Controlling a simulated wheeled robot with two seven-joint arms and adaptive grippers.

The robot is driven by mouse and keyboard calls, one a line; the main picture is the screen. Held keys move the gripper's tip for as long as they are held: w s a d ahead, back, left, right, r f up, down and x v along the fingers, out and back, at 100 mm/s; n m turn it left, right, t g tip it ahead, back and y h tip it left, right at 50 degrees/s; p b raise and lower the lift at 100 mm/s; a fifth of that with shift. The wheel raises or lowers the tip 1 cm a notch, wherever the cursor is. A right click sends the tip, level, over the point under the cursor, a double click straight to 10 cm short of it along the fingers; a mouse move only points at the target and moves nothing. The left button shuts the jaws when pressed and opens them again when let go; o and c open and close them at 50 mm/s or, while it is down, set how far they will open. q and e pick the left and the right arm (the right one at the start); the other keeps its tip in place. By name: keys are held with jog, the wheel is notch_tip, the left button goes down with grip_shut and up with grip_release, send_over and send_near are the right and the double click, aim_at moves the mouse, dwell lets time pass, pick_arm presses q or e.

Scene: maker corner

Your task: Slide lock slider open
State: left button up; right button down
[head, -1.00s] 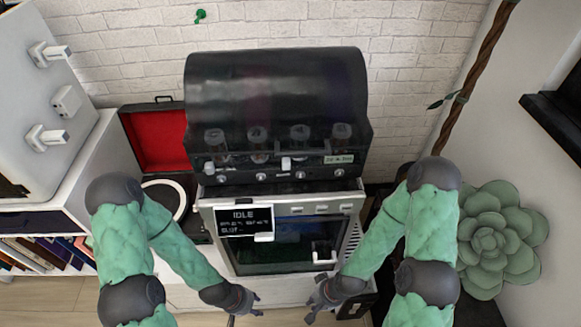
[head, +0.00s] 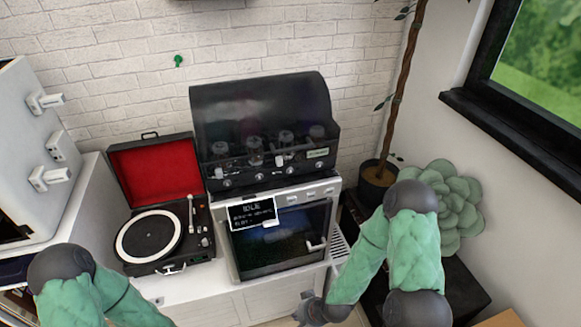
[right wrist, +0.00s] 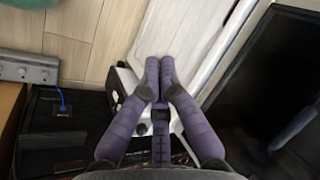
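A black machine with a domed lid (head: 262,105) holds several tubes. A small white slider-like piece (head: 280,160) sits on its front. Below it is a white-framed machine with a dark door (head: 281,240), an IDLE display (head: 252,212) and a white handle-like piece (head: 318,243). I cannot tell which piece is the lock slider. My right gripper (head: 308,304) is low, in front of the cabinet, below and apart from these machines. In the right wrist view its purple fingertips (right wrist: 160,68) are together with nothing visible between them. My left gripper is outside the head view.
An open red-lined turntable (head: 150,236) stands left of the machines. A white cabinet with grey-white latches (head: 50,175) is at far left. A potted plant (head: 378,178) and a green succulent (head: 455,205) are at right. In the right wrist view, wooden floor (right wrist: 90,30) shows.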

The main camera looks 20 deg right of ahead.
aim_at(287, 156)
jog(key=w+d+r+m+t+p, duration=0.3)
jog(key=w+r+t+p, duration=0.1)
jog(key=r, duration=1)
jog(key=w+d+r+m+t+p, duration=0.3)
jog(key=w+d+r+t+p, duration=0.1)
jog(key=r, duration=1.1)
jog(key=w+d+r+m+t+y+p, duration=0.1)
jog(key=w+d+r+m+t+p, duration=0.2)
jog(key=r, duration=1.2)
jog(key=w+d+t+p, duration=0.1)
jog(key=w+t+p, duration=0.1)
jog(key=p, duration=0.1)
jog(key=shift+d+m+t+p, duration=0.2)
jog(key=shift+m+t+p, duration=0.1)
jog(key=shift+w, duration=0.1)
jog(key=b+x, duration=0.1)
jog(key=x, duration=0.8)
jog(key=shift+w+a+f, duration=0.1)
jog(key=shift+w+a, duration=0.05)
jog(key=shift+w, duration=0.1)
jog(key=a, duration=0.3)
jog(key=shift+w+b, duration=0.15)
jog(key=shift+b, duration=0.25)
jog(key=shift+a, duration=0.55)
